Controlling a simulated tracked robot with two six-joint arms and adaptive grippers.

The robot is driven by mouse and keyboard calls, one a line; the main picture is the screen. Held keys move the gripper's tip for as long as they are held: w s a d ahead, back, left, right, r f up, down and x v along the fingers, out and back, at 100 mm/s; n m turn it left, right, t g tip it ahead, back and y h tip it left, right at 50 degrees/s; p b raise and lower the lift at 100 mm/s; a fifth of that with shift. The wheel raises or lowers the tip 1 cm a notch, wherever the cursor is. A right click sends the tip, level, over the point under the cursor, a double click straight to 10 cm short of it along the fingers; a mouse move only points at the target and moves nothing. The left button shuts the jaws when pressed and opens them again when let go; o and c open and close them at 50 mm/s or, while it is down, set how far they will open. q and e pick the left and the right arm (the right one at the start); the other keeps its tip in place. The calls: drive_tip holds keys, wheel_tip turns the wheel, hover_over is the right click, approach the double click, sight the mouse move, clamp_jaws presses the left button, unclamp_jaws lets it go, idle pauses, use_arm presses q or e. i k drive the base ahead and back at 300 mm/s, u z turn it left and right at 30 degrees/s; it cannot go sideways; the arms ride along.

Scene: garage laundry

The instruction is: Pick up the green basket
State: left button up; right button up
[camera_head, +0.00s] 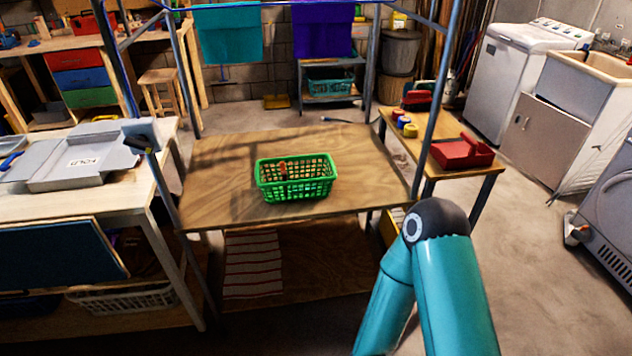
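The green basket (296,188) stands upright on the wooden table (220,160) ahead of me, near the middle of its top. It has open lattice walls, and a small reddish-brown item (283,170) shows inside it. Teal links of one of my arms rise at the lower right, in front of the table and apart from the basket. Neither of my grippers is in view.
Blue-grey posts frame the table, with teal and purple cloths (322,30) hanging behind. A side table with a red tray (462,153) is at right. The tabletop around the basket is clear.

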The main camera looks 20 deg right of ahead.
sight(273, 192)
drive_tip(key=z, duration=0.05)
drive_tip(key=i, duration=0.9)
